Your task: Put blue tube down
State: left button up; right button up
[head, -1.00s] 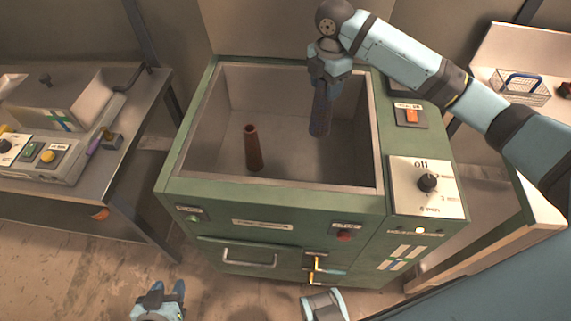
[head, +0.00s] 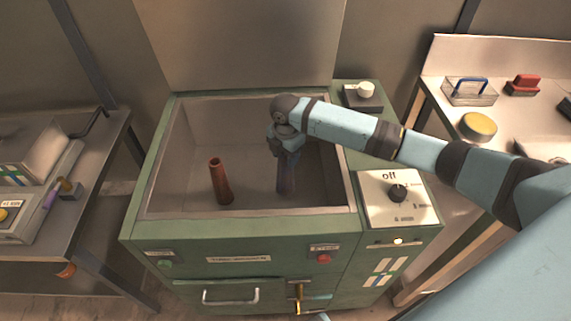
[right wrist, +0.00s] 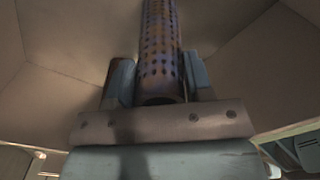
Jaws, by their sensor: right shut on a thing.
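The blue tube (head: 287,175) is dark blue and upright inside the open green chamber (head: 140,215), right of its middle. My right gripper (head: 284,150) is above it, shut on its upper end. The right wrist view shows the perforated tube (right wrist: 160,45) between the two fingers (right wrist: 157,85). Whether its lower end touches the chamber floor I cannot tell. A red-brown tube (head: 220,182) stands apart from it in the left part of the chamber. My left gripper is out of view.
The chamber's rim surrounds both tubes, with free floor between them. A control panel with an "off" dial (head: 398,193) is to the right. A bench with a wire basket (head: 468,92) and a yellow round thing (head: 478,126) is further right. Another bench (head: 95,150) is left.

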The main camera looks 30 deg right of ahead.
jog(key=shift+f, duration=1.9)
jog(key=o, duration=1.2)
jog(key=shift+f, duration=0.15)
jog(key=shift+c, duration=0.2)
notch_tip(320, 180, up, 12)
jog(key=shift+p, duration=0.4)
